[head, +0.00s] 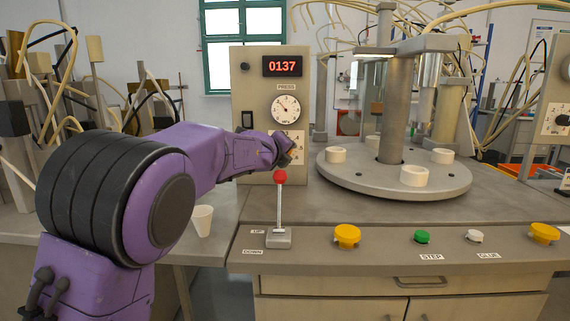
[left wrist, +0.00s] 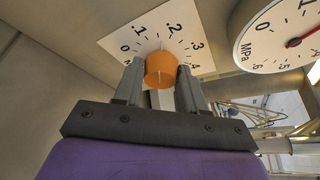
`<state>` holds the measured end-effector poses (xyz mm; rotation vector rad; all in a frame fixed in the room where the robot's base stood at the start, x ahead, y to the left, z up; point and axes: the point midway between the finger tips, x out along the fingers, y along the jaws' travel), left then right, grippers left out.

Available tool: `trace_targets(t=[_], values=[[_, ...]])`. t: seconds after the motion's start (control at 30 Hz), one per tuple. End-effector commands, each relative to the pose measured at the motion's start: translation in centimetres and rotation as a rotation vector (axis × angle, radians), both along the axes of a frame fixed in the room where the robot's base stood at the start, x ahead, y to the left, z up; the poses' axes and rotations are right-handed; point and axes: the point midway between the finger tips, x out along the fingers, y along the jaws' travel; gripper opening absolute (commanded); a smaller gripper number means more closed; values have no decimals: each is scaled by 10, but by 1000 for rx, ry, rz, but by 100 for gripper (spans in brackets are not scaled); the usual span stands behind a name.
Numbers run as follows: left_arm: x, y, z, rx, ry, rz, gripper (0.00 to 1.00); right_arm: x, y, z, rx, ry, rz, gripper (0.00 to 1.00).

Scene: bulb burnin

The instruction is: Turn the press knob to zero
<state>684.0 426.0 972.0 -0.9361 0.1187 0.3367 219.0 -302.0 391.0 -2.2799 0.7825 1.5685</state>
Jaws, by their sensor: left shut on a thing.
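The press knob (left wrist: 160,70) is orange in the left wrist view, on a white scale plate (left wrist: 120,38) marked from 0 to about .4. A thin mark above the knob seems to lie between .1 and .2. My left gripper (left wrist: 160,80) is shut on the knob, one finger on each side. In the head view my left gripper (head: 288,150) is at the press panel (head: 247,100) and hides the knob; part of the scale plate (head: 299,138) shows behind it. My right gripper is not in view.
The pressure gauge (head: 286,109) sits above the knob; in the left wrist view its red needle is near .1. The display (head: 283,66) reads 0137. A red-tipped lever (head: 280,178) stands just below my gripper. A round turntable (head: 390,180) is at right, a white cup (head: 202,220) at left.

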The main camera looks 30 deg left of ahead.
Motion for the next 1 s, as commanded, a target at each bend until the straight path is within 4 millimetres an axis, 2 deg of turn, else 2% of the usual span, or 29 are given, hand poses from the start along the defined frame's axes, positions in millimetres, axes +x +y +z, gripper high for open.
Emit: trace_targets(t=[0.03, 0.2, 1.0], values=[[0, 0, -7, -37, -22, -1, 10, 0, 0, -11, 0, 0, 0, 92], [0, 0, -7, -175, -107, -1, 10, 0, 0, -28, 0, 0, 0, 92], [0, 0, -8, -814, -498, 1, 10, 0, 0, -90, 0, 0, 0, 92]])
